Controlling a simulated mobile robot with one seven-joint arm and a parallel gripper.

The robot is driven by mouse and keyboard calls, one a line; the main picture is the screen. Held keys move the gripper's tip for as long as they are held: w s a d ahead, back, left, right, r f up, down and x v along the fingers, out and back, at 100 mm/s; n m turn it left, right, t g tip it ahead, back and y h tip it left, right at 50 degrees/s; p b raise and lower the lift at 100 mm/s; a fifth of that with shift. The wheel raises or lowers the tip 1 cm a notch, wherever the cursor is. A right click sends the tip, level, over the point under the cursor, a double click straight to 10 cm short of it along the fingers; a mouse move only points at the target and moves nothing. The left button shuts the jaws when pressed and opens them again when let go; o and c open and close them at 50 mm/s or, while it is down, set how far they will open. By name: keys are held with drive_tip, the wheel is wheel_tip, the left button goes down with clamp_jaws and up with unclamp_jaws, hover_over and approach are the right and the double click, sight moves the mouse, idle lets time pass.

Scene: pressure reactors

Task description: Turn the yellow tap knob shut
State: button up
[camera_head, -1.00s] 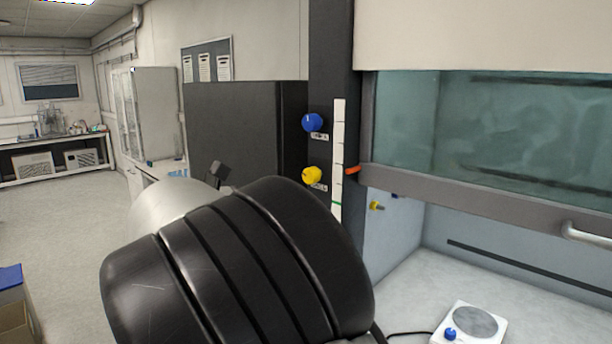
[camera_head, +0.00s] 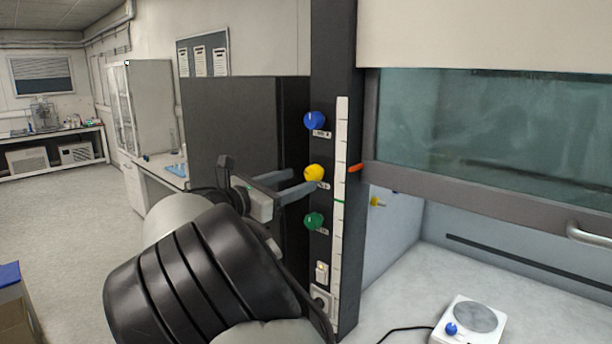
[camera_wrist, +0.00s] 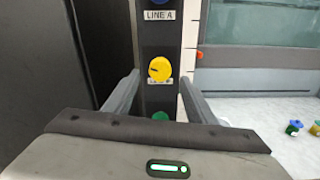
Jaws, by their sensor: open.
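The yellow tap knob (camera_head: 314,173) is on the dark post at the left edge of the fume hood, between a blue knob (camera_head: 314,120) above and a green knob (camera_head: 314,221) below. In the wrist view the yellow knob (camera_wrist: 160,69) shows face-on, with a dark pointer mark lying roughly level. My gripper (camera_head: 303,182) is open and empty, its fingers reaching toward the post. In the wrist view my gripper (camera_wrist: 160,88) has one finger on each side of the yellow knob's line, apart from it. The label under the knob is too small to read.
The hood's sash frame (camera_head: 480,197) and a white scale strip (camera_head: 340,180) with an orange marker (camera_head: 355,168) lie just right of the knobs. A dark cabinet (camera_head: 235,125) stands left. A hotplate (camera_head: 474,322) sits in the hood.

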sight(309, 177)
drive_tip(key=shift+x, duration=2.15)
drive_tip(key=shift+c, duration=0.4)
drive_tip(key=c, duration=1)
drive_tip(key=shift+o, duration=0.2)
drive_tip(key=shift+f, duration=0.1)
